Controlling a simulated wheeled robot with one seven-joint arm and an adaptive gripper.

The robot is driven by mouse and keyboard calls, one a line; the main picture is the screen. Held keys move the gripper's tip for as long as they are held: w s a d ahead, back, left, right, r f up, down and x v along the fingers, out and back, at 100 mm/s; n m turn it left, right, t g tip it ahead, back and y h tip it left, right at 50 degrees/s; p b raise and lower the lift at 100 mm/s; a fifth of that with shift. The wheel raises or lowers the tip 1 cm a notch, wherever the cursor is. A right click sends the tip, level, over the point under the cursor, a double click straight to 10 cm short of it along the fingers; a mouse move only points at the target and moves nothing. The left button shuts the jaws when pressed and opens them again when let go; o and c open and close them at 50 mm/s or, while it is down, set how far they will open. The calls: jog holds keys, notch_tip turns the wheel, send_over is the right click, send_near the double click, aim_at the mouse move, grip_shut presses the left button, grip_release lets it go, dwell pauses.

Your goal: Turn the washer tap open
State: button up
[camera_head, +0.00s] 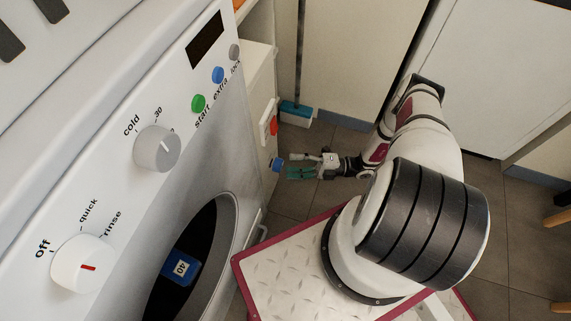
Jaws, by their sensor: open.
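A blue tap handle (277,165) sticks out low on the side of the pale panel just beyond the washer (215,105). A red handle (273,125) sits above it on a white plate. No label shows which one is the washer tap; the blue one is closest to my gripper. My gripper (290,166) is open and empty, stretched to the left with its fingertips just right of the blue handle. A small gap seems to lie between them, but contact is hard to judge at this size. The handle's exact turn angle is too small to tell.
The washer's front, with a cold dial (157,149), an off dial (83,264) and a dark round door (200,255), fills the left. Tiled floor (300,200) is clear below my gripper. Cabinets line the back.

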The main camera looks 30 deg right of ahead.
jog(key=v, duration=0.8)
